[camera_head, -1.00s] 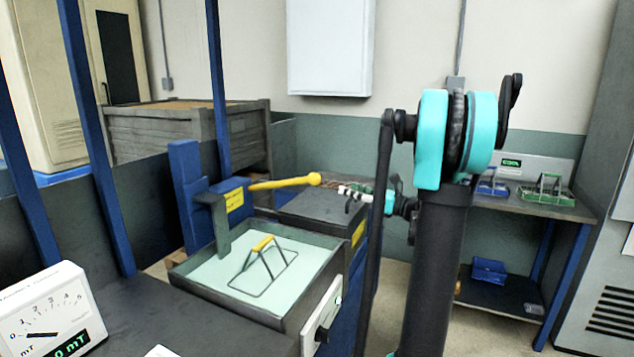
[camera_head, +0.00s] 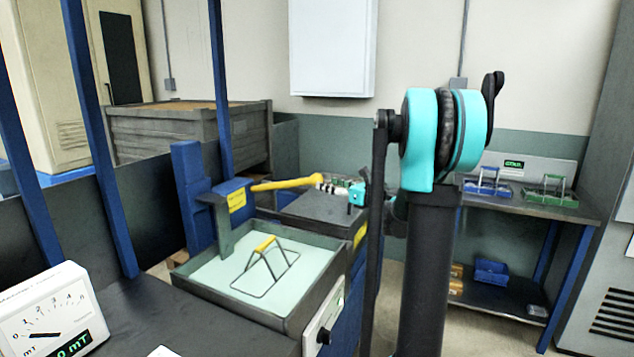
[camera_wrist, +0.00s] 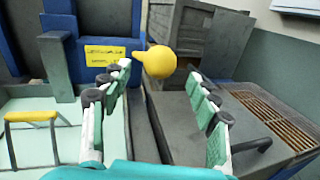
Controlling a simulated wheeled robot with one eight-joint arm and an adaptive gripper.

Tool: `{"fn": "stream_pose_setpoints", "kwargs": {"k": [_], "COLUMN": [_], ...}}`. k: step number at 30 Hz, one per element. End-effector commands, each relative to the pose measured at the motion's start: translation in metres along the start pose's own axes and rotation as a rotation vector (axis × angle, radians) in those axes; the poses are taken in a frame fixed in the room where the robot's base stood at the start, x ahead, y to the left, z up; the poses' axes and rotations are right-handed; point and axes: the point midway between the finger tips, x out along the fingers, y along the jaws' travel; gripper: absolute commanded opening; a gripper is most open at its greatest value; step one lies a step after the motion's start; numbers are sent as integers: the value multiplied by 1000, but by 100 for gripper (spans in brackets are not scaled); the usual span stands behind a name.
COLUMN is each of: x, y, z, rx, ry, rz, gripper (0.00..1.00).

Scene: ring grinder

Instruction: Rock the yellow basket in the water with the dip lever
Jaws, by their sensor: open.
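The yellow basket (camera_head: 264,266) sits in the water of the grey tank (camera_head: 190,283). Its wire frame rises to a yellow handle, which also shows at the left of the wrist view (camera_wrist: 30,117). The dip lever (camera_head: 285,184) is a yellow bar with a round knob, reaching right from a blue housing behind the tank. In the wrist view the lever's knob (camera_wrist: 160,61) is ahead, between the lines of my two fingers. My gripper (camera_wrist: 167,85) is open with nothing between its fingers. In the head view my gripper (camera_head: 322,184) is at the knob end; whether it touches cannot be told.
A dark box-like unit (camera_head: 318,208) with a grate stands right of the tank. Blue posts and a dial meter (camera_head: 45,318) are at the left. A bench (camera_head: 540,204) with blue and green baskets stands at the right. A wooden crate (camera_head: 190,135) is behind.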

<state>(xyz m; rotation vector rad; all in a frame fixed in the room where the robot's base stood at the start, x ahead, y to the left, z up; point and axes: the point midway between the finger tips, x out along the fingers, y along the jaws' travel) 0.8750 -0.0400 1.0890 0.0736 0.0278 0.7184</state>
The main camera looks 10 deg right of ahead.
Motion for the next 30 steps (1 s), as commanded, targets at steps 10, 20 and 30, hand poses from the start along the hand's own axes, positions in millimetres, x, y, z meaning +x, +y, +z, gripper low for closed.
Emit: {"fn": "stream_pose_setpoints", "kwargs": {"k": [10, 20, 30], "x": [52, 61, 60], "y": [0, 0, 0], "z": [0, 0, 0], "rx": [0, 0, 0], "ry": [0, 0, 0], "rz": [1, -1, -1], "gripper": [60, 60, 31]}}
